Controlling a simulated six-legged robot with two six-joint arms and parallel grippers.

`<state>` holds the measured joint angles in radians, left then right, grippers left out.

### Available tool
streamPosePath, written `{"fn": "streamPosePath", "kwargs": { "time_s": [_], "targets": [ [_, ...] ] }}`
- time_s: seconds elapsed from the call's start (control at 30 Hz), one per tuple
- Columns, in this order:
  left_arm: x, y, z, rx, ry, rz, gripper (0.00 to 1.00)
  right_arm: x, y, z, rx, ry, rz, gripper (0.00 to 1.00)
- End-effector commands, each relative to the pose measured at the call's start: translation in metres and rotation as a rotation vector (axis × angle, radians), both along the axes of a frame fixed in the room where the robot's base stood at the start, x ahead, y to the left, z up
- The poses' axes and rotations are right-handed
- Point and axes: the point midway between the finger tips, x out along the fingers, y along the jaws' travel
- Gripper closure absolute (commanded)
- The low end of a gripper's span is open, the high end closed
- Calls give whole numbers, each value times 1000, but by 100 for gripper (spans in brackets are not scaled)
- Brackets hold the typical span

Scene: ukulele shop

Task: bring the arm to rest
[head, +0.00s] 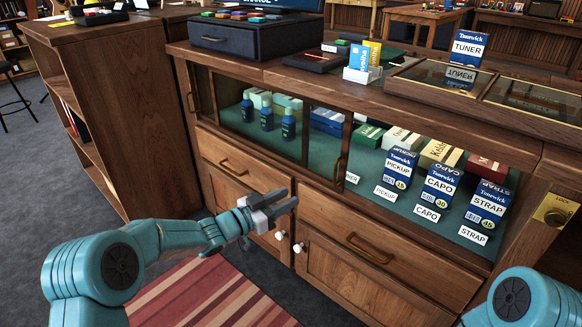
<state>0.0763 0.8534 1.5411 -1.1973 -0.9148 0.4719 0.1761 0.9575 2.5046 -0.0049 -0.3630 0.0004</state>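My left arm comes in from the lower left, and its gripper (290,199) hangs in the air in front of the wooden display counter, near its drawers. Its two grey fingers point to the right and lie close together. I see nothing held between them, but I cannot tell whether they are parted or shut. Only a teal part of my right arm shows at the lower right corner. The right gripper is out of the frame.
The counter (225,158) has a glass front with boxes and bottles inside. A sliding door handle (340,170), drawer pulls and white knobs (299,248) face me. A tuner box (466,50) stands on top. A striped rug (205,297) lies on the open floor at lower left.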

Motion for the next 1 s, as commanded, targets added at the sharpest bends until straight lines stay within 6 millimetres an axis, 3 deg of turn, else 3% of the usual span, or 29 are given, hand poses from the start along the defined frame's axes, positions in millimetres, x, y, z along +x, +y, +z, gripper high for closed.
{"fn": "streamPosePath", "kwargs": {
  "time_s": [0.07, 0.13, 0.27, 0.4, 0.5, 0.6, 0.7, 0.83, 0.97, 1.0],
  "targets": [
    [1, 3, -2, -1, 4, 5, 65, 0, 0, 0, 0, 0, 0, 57],
    [-2, 6, -17, -2, 35, 9, 65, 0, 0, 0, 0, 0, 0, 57],
    [-34, 7, -87, -75, 272, 76, 65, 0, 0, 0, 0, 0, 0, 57],
    [-98, 17, -183, -99, 641, 253, 65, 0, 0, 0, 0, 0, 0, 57],
    [-158, 24, -238, -63, 888, 359, 65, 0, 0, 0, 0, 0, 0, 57],
    [-219, 29, -273, -9, 1095, 433, 65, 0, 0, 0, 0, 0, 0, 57],
    [-273, 33, -294, 46, 1263, 481, 65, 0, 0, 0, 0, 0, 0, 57],
    [-336, 37, -306, 124, 1447, 518, 65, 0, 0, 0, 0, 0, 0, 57],
    [-393, 41, -309, 224, 1618, 528, 65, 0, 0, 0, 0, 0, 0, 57],
    [-391, 41, -293, 252, 1600, 498, 65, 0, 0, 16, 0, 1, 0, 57]
  ]
}}
